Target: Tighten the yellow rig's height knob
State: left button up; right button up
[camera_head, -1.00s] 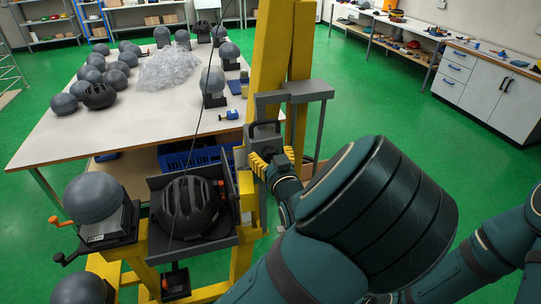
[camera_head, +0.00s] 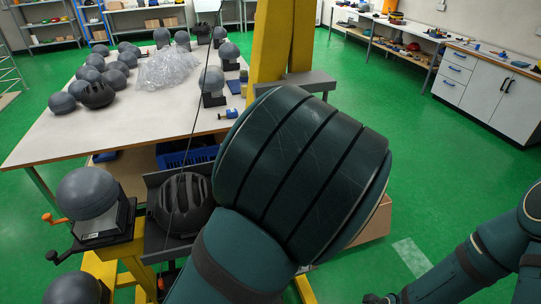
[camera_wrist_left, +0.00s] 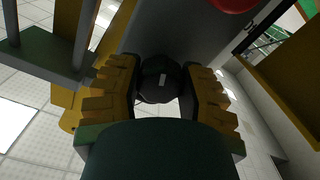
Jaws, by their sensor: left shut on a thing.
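The yellow rig's post (camera_head: 268,50) rises at the centre of the head view, its lower part hidden behind my left arm. A black helmet (camera_head: 182,203) lies in the rig's dark tray, partly covered by my arm. In the left wrist view, the dark round knob (camera_wrist_left: 157,88) with a small pale mark sits between the ribbed yellow fingers of my left gripper (camera_wrist_left: 162,72), which is shut on it. The head view does not show this gripper. My right arm shows at the lower right, but its gripper is not clearly visible.
The long table (camera_head: 120,130) behind holds several headforms and a plastic heap (camera_head: 168,70). A blue crate (camera_head: 187,154) is under it. Green floor is open to the right.

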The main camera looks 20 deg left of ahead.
pick_arm(q)
jog(key=n+b, duration=0.8)
jog(key=b, duration=0.1)
jog(key=shift+a+f+n, duration=0.1)
jog(key=shift+f+n, duration=0.1)
jog(key=shift+n, duration=0.1)
jog(key=n+b, duration=0.2)
jog(key=b, duration=0.1)
jog(key=shift+r, duration=0.1)
jog(key=shift+r+n+b, duration=0.2)
jog(key=shift+n+b, duration=1)
jog(key=shift+n, duration=0.3)
pick_arm(e)
notch_tip(320, 180, down, 15)
jog(key=s, duration=0.1)
jog(key=shift+a, duration=0.2)
jog(key=shift+f, duration=0.2)
pick_arm(q)
jog(key=o, duration=1.2)
jog(key=shift+f, duration=0.1)
